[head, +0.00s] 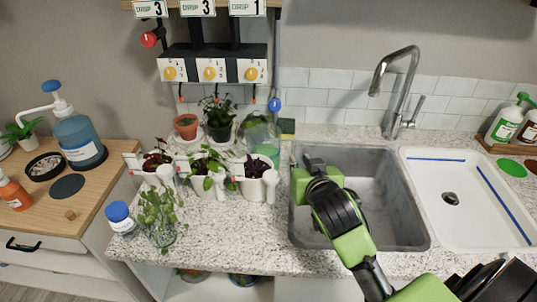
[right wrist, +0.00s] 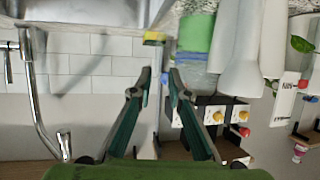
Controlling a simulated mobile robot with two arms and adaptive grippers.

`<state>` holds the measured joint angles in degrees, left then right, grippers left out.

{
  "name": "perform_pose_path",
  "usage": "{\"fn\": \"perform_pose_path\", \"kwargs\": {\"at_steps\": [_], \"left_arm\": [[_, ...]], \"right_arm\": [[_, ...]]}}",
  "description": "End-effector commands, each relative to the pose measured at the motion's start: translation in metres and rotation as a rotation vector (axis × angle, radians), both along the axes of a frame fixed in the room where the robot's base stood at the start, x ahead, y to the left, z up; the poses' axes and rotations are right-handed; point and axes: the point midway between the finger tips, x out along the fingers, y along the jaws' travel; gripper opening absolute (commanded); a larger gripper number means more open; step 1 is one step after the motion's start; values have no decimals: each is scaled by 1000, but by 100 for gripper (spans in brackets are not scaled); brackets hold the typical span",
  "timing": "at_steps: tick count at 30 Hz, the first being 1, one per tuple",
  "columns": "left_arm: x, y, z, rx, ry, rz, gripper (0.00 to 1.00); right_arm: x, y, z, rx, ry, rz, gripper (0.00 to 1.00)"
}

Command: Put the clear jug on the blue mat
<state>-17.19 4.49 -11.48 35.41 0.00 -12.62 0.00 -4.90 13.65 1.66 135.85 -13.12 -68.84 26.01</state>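A clear, greenish jug-like container (head: 262,138) stands at the back of the counter, behind the white plant pots and left of the sink. In the right wrist view, a green and clear container (right wrist: 197,48), probably the same one, is right of the fingers. I cannot make out a blue mat in either view. My right gripper (head: 305,176) is over the left part of the sink, right of the pots. In the right wrist view its fingers (right wrist: 158,76) are apart with nothing between them. My left gripper is not in view.
Potted plants (head: 206,180) and a glass with a plant (head: 158,232) crowd the counter's left side. A sponge (head: 287,126) lies behind the sink (head: 390,180). A faucet (head: 395,90) rises there.

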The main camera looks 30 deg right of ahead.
Motion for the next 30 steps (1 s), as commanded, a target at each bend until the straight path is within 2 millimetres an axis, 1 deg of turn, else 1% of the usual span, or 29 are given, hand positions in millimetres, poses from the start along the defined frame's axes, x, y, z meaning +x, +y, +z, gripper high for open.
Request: {"fn": "perform_pose_path", "kwargs": {"at_steps": [1,3,7,16,24,30], "left_arm": [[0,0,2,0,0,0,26],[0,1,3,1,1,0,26],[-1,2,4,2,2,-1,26],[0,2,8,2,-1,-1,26],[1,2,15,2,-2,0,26],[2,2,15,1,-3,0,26]], "right_arm": [[10,-5,-3,-3,2,-2,17],[22,-9,-8,-3,2,-2,17],[41,-16,-17,-2,1,0,17],[61,-24,-27,-2,2,0,17],[91,-37,-42,-1,0,-1,17],[96,-39,-46,0,0,0,17]]}}
